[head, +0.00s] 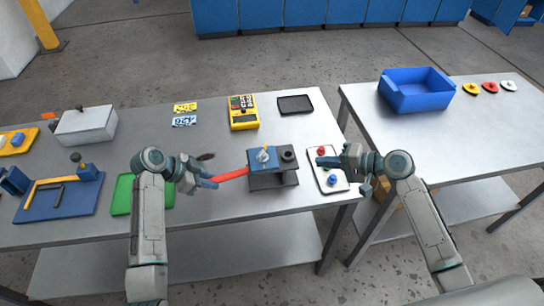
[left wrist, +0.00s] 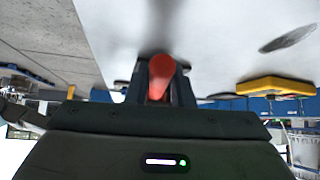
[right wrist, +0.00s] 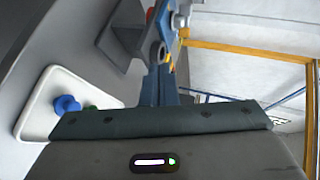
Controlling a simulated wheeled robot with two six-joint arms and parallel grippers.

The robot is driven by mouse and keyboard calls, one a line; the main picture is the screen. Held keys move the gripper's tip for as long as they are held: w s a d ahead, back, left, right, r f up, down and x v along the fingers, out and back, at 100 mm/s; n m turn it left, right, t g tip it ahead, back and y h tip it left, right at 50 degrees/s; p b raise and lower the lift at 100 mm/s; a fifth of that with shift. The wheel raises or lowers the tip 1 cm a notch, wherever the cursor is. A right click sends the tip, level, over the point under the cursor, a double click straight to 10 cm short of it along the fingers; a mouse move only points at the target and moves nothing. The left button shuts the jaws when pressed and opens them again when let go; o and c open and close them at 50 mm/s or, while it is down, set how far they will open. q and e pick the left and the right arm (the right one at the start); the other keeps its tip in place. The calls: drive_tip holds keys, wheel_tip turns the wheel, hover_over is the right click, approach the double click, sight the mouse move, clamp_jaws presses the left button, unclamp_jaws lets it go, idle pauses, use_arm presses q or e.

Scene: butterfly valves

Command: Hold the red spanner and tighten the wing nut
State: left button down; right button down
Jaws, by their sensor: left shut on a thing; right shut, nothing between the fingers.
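The red spanner (head: 232,174) is between the fingers of my left gripper (head: 208,184), which is shut on it. Its far end reaches the left side of the blue block (head: 256,160); I cannot tell whether they touch. The spanner's red end also shows in the left wrist view (left wrist: 161,70). A silvery wing nut (head: 263,156) sits on top of the blue block; a silvery part, likely the nut, shows at the top of the right wrist view (right wrist: 179,18). My right gripper (head: 322,161) is shut and empty, right of the block, above a white tray.
The white tray (head: 341,186) holds a blue knob (head: 333,180) and other small parts. A yellow device (head: 243,112) and a green tray (head: 123,195) lie on the table. A blue bin (head: 415,92) stands on the right table.

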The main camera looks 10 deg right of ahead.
drive_tip(key=s+a+r+y, duration=0.1)
drive_tip(key=a+r, duration=0.1)
approach(260, 157)
drive_tip(key=shift+g, duration=0.3)
drive_tip(key=x, duration=0.4)
drive_tip(key=w+x, duration=0.1)
drive_tip(key=x, duration=0.1)
drive_tip(key=shift+w+f, duration=0.15)
drive_tip(key=shift+f, duration=0.15)
drive_tip(key=shift+s+a+m+t+h, duration=0.1)
drive_tip(key=shift+m+t+h, duration=0.15)
drive_tip(key=shift+m+t, duration=0.2)
drive_tip(key=shift+s+a+m+t+h, duration=0.15)
drive_tip(key=shift+m+t+h, duration=0.1)
drive_tip(key=shift+m+t, duration=0.2)
drive_tip(key=shift+s+a+m+t+h, duration=0.1)
drive_tip(key=shift+a+m+t+h, duration=0.35)
drive_tip(key=shift+m+t, duration=0.3)
drive_tip(key=shift+a, duration=0.75)
drive_tip(key=shift+w+a, duration=0.35)
drive_tip(key=shift+a, duration=0.45)
drive_tip(key=shift+d, duration=0.1)
